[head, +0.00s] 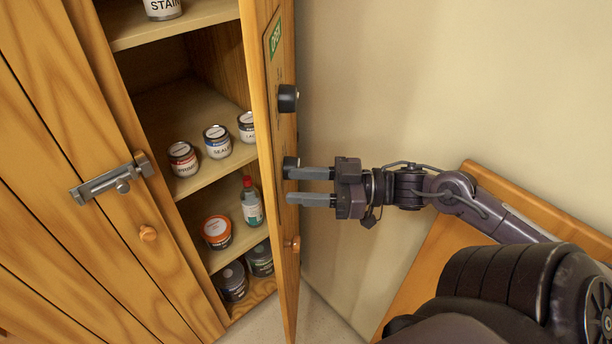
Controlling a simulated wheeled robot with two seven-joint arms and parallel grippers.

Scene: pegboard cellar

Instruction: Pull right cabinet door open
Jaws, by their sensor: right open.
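The right cabinet door (266,70) stands swung open, seen nearly edge-on, with the shelves behind it exposed. It carries a green label, a black knob-like fitting (288,99) and a wooden knob (292,244) lower down. A second black fitting (290,167) sits partly behind my upper finger. My right gripper (309,187) is open, its two grey fingers pointing left at the door's outer face. Nothing shows between the fingers. Whether the upper finger touches the door or the fitting I cannot tell. The left cabinet door (70,150) is shut. My left gripper is not in view.
A metal latch (113,178) and wooden knob (148,233) are on the left door. Shelves hold small cans (217,141), a red-capped bottle (251,202), an orange tub (216,231) and dark jars (232,281). A bare wall (400,80) and wooden surface (440,240) lie right.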

